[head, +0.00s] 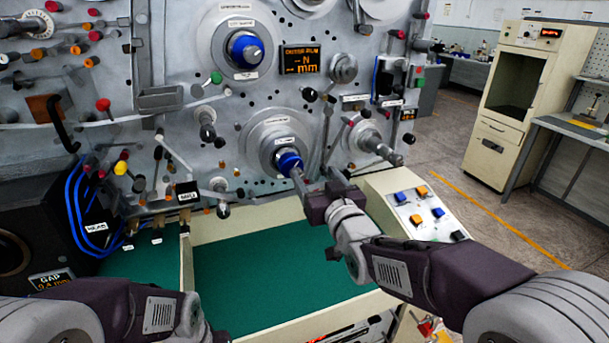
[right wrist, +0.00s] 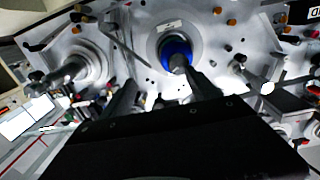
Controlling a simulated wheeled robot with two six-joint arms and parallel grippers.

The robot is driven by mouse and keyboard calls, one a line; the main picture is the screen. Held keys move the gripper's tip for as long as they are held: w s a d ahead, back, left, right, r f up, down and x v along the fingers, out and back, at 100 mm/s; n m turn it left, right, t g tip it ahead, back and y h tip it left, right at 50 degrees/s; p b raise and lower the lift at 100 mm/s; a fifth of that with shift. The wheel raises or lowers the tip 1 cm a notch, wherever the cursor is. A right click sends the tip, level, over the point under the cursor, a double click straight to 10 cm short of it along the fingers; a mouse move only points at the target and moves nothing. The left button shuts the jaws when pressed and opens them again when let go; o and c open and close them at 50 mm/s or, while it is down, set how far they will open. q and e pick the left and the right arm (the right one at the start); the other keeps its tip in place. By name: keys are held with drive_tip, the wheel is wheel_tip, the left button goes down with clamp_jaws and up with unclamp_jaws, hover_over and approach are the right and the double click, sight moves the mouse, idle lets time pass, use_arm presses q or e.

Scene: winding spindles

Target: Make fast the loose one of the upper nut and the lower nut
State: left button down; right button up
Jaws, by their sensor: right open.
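The upper nut (head: 246,50) is a blue knob on a large grey round flange at the upper middle of the machine face. The lower nut (head: 288,162) is a similar blue knob on a lower flange; it also shows in the right wrist view (right wrist: 176,50). My right gripper (head: 315,180) is open just in front of the lower nut, to its lower right. In the right wrist view its fingers (right wrist: 158,82) are apart, and one fingertip overlaps the lower nut's edge. I cannot tell whether it touches. My left gripper is out of view; only my left arm shows.
A small display (head: 300,59) sits right of the upper nut. A grey spindle (head: 375,143) and several levers stick out near my right gripper. A button panel (head: 420,213) stands at the right. The green tray floor (head: 270,275) below is clear. A dark box (head: 35,215) is at the left.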

sight(293, 165)
drive_tip(key=s+a, duration=0.3)
drive_tip(key=shift+n+y, duration=0.3)
drive_tip(key=x, duration=0.3)
drive_tip(key=p+x, duration=0.1)
drive_tip(key=x, duration=0.2)
drive_tip(key=f+p+x, duration=0.1)
drive_tip(key=x, duration=0.2)
drive_tip(key=shift+d, duration=0.25)
drive_tip(key=shift+w+f, duration=0.15)
drive_tip(key=shift+w, duration=0.15)
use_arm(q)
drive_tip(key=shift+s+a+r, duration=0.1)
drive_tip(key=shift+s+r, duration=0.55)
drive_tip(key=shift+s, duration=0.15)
use_arm(e)
drive_tip(key=c, duration=1.4)
